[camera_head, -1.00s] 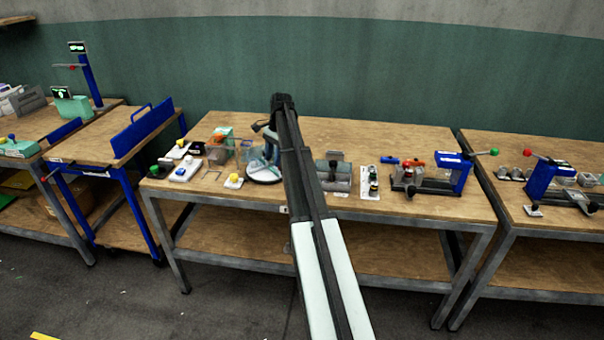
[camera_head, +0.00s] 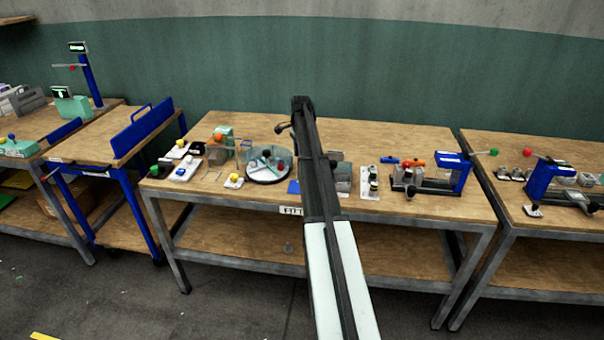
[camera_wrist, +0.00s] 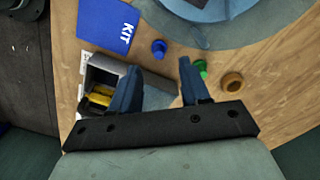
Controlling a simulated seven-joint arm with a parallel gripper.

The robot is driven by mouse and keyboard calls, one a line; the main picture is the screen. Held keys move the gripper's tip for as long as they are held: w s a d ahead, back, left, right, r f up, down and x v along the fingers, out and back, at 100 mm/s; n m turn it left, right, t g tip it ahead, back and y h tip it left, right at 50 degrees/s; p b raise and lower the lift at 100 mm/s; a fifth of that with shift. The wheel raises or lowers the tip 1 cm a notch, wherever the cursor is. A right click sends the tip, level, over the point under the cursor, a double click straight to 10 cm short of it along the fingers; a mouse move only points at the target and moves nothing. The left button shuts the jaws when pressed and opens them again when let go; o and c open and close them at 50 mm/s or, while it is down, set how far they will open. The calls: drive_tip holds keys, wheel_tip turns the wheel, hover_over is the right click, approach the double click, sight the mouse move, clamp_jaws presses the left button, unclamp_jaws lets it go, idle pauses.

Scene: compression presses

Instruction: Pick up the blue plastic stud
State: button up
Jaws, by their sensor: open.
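The blue plastic stud (camera_wrist: 158,48) stands on the wooden table in the wrist view, small and round-headed. My gripper (camera_wrist: 159,65) is open and empty. Its two dark blue fingers point toward the stud, which shows just beyond the gap between the tips, apart from both. A green stud (camera_wrist: 201,68) is beside the right finger, and a brown ring-like piece (camera_wrist: 232,82) lies further right. In the head view my arm covers this spot, so neither the stud nor the fingertips can be made out there.
A blue KIT mat (camera_wrist: 105,22) lies left of the stud, also visible in the head view (camera_head: 293,187). A grey box (camera_wrist: 104,67) with yellow pieces sits by the left finger. A round dish (camera_head: 268,177) stands left of my arm. A blue press (camera_head: 455,174) stands right.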

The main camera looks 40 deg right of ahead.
drive_tip(key=shift+s+d+f, duration=0.1)
drive_tip(key=shift+d+f, duration=0.05)
drive_tip(key=shift+f, duration=1.3)
drive_tip(key=shift+s+d+f, duration=0.1)
drive_tip(key=shift+f, duration=1.35)
drive_tip(key=shift+c, duration=0.4)
clamp_jaws()
